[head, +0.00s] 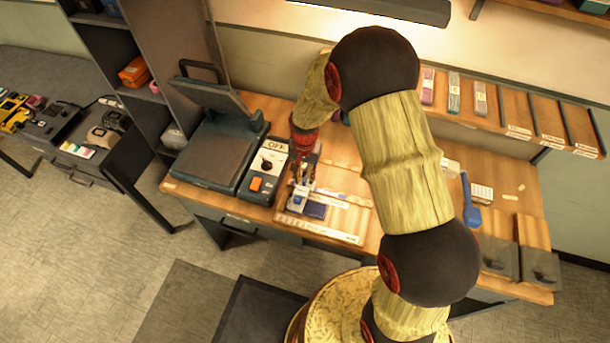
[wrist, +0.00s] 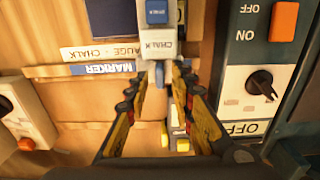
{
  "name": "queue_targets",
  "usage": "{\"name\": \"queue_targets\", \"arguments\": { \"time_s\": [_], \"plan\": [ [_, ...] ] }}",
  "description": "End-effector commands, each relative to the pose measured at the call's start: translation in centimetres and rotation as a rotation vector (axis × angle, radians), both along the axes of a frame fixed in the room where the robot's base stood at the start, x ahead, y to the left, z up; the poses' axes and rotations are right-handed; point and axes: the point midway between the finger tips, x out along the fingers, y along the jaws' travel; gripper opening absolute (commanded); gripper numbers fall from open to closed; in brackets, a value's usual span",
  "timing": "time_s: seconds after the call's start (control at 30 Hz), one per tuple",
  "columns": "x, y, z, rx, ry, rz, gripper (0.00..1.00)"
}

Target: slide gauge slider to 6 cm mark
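My gripper (wrist: 160,76) points down at the bench, its yellow-and-black fingers apart. A small grey-white block with a blue top, lettered CHALK (wrist: 158,42), looks like the gauge slider. It lies right at the fingertips, and I cannot tell whether they press on it. In the head view my gripper (head: 303,180) is low over the gauge board (head: 330,232), with the light block (head: 297,201) just below it. A label strip reading GAUGE - CHALK (wrist: 100,52) lies left of the block in the wrist view. The 6 cm mark cannot be made out.
A switch box marked ON and OFF (wrist: 245,95) stands close on the right in the wrist view; the head view shows it left of my gripper (head: 265,165). A blue MARKER strip (wrist: 105,69) lies nearby. A dark press-like machine (head: 215,150) stands farther left.

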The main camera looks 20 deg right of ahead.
Motion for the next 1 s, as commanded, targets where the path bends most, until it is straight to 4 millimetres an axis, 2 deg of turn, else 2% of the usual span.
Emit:
{"name": "queue_targets", "arguments": {
  "time_s": [0.37,1.0],
  "plan": [
    [0.00,0.00,0.02,0.000,0.000,0.000,0.01],
    [0.00,0.00,0.02,0.000,0.000,0.000,0.00]
  ]
}}
